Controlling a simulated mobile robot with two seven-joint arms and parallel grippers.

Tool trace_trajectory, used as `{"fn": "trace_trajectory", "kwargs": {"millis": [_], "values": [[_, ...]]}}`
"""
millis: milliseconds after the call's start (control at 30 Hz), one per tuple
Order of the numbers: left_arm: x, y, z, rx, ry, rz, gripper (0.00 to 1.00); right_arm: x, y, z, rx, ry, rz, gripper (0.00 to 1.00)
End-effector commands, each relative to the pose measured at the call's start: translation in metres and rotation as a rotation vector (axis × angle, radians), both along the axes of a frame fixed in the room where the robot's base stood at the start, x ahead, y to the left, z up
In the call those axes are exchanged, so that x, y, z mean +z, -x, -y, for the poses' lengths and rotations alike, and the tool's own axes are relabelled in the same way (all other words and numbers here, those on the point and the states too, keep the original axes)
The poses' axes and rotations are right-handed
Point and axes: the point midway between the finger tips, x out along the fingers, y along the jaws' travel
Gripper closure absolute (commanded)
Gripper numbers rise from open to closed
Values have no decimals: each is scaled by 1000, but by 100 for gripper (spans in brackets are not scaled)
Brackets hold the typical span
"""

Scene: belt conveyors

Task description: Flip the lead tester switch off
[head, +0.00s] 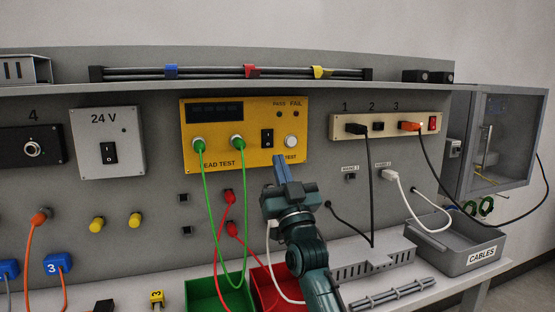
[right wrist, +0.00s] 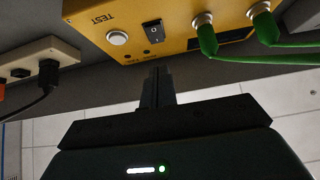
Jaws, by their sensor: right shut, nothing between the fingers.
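The yellow lead tester (head: 221,126) is on the upright grey panel, with a dark display, a white TEST button (head: 291,142) and a black rocker switch (head: 267,138). Two green leads (head: 205,190) plug into its left half. In the right wrist view the switch (right wrist: 153,31) is above the fingertips. I cannot tell the switch's position. My left gripper is not in view.
A beige power strip (head: 341,127) with a black and an orange plug is to the right. A 24 V box (head: 108,160) is to the left. Red leads (head: 219,228), green and red bins and a grey CABLES tray (head: 452,260) are below.

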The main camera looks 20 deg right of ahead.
Motion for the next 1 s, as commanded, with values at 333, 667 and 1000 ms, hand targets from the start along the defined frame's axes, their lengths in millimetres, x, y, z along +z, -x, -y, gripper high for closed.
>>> {"fn": "trace_trajectory", "kwargs": {"millis": [333,667,1000], "values": [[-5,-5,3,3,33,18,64,-57,41,2,-1,2,-4,100],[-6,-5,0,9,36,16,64,-64,48,2,-1,2,-1,100],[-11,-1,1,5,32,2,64,-64,48,2,-1,1,-2,100]]}}
